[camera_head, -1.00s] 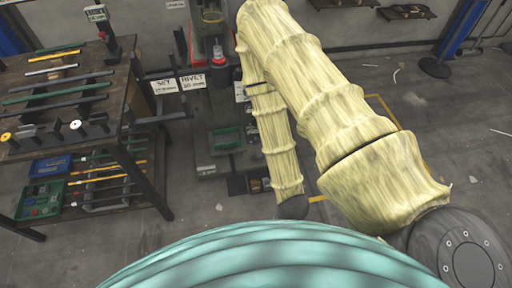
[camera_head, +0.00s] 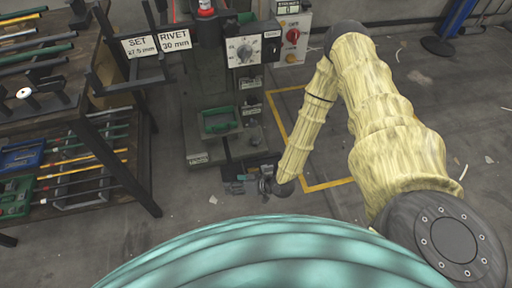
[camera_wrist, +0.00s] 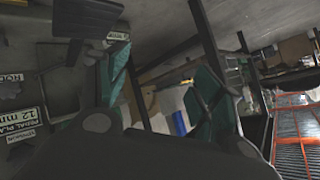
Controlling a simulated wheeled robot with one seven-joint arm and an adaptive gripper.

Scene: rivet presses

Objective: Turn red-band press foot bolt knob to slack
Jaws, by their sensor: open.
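The press (camera_head: 205,60) stands upright at the upper middle of the head view, with a red part (camera_head: 205,8) at the top edge of the picture. Its dark base (camera_head: 200,158) carries a green tray (camera_head: 218,120) and small labelled parts (camera_head: 252,108) on its right side. I cannot tell which small part is the foot bolt knob. My gripper (camera_head: 268,183) is low beside the front right of the base, apparently empty. In the wrist view its two fingers stand apart, with a "12 mm pedal play" label (camera_wrist: 17,122) left of them.
A dial box (camera_head: 245,50) and a red-knobbed switch box (camera_head: 293,35) are at the press's upper right. "Set" and "Rivet" signs (camera_head: 158,43) hang at left. A rack table (camera_head: 50,100) fills the left. Yellow-marked floor (camera_head: 325,186) lies right, partly behind my arm.

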